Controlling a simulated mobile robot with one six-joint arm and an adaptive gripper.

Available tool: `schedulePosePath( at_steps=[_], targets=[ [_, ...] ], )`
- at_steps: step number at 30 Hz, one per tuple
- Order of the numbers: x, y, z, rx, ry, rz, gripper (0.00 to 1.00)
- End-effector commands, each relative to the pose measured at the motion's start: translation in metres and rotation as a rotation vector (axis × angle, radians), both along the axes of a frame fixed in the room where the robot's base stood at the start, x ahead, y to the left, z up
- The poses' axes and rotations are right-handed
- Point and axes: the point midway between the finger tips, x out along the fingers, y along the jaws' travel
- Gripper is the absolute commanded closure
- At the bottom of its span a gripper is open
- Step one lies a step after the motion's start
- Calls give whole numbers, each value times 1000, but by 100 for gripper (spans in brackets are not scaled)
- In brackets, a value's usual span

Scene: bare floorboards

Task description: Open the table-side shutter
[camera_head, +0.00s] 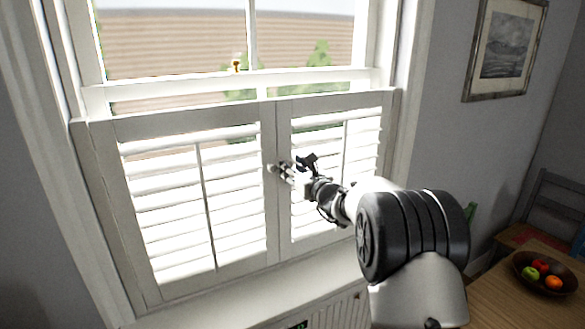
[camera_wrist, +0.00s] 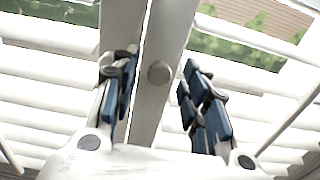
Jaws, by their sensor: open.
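The table-side shutter (camera_head: 335,165) is the right of two white louvred panels in the lower window. It looks closed, flush with the left shutter (camera_head: 190,200). A small round grey knob (camera_wrist: 159,72) sits on its inner stile, just right of the seam in the wrist view. My gripper (camera_head: 280,170) is at this stile in the head view and hides the knob there. In the wrist view my gripper (camera_wrist: 157,85) is open, with blue-padded fingers to either side of the knob. Neither finger visibly touches it. I cannot tell the depth left to the knob.
A wooden table (camera_head: 500,300) with a fruit bowl (camera_head: 545,273) stands at the lower right, with a chair (camera_head: 555,210) behind it. A sill (camera_head: 250,298) runs below the shutters. A small gold latch (camera_head: 236,66) is on the sash above. A framed picture (camera_head: 503,48) hangs right.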

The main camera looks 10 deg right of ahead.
Motion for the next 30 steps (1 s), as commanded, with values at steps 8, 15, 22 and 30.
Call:
schedulePosePath(
  at_steps=[8,15,22,30],
  targets=[
    [1,0,0,0,0,0,59],
    [1,0,0,0,0,0,75],
    [1,0,0,0,0,0,90],
    [1,0,0,0,0,0,100]
  ],
)
